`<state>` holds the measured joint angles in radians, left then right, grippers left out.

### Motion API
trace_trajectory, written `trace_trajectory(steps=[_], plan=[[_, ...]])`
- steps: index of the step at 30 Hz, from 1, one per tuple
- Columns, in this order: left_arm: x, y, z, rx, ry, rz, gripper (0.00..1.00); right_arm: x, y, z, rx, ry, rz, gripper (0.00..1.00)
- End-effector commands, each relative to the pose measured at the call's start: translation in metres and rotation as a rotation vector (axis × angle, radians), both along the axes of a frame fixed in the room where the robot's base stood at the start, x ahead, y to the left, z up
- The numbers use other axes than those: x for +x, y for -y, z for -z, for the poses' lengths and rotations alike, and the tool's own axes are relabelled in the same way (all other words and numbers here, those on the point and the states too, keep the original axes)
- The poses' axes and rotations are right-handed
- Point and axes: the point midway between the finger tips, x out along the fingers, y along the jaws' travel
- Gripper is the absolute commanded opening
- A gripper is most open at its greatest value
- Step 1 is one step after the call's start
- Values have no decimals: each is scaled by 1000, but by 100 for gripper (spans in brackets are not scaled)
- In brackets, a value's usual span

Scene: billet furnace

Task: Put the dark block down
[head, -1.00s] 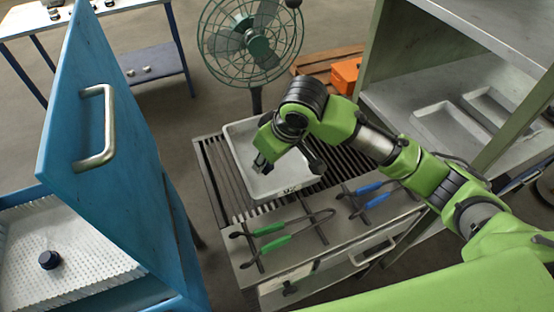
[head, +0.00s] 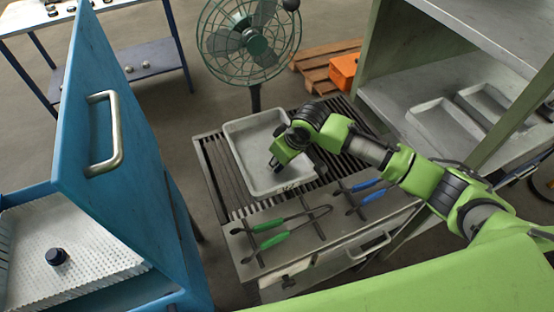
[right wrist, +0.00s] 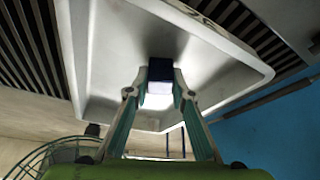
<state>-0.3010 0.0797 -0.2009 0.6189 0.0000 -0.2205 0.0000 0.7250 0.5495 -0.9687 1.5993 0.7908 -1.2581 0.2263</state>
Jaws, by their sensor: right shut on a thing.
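My right gripper (head: 275,165) is over the inside of a pale metal tray (head: 238,143), with its fingers pointing down. In the right wrist view my right gripper (right wrist: 160,98) is shut on a small dark blue block (right wrist: 160,68), held between its two fingertips. The tray (right wrist: 100,50) fills the view behind the block. I cannot tell whether the block touches the tray floor. In the head view the block is mostly hidden by the gripper. My left gripper is not in view.
The tray sits on a slatted bench (head: 215,180) with green-handled tongs (head: 272,241) and blue-handled tongs (head: 372,197) in front. A fan (head: 250,45) stands behind. A blue door (head: 110,130) and a white bed with a dark round piece (head: 56,256) are left. Shelves with trays stand right.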

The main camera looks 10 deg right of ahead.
Motion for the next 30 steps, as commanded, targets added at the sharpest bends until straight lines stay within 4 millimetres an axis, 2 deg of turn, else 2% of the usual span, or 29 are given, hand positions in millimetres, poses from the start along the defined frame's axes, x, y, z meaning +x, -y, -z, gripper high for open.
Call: trace_trajectory(steps=[5, 6, 8, 20, 26, 30], plan=[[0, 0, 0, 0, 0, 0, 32, 1, -1, 1, 1, 2, 0, 0], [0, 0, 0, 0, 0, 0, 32, 0, 0, 2, 0, 0, 0, 27], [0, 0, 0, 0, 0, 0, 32, 0, 0, 2, 1, 1, 0, 39], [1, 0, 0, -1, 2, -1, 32, 0, 0, -2, 1, 1, 0, 39], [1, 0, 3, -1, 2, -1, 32, -8, 7, -27, 1, 3, -1, 39], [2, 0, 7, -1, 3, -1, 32, -18, 13, -57, 0, 5, -1, 39]])
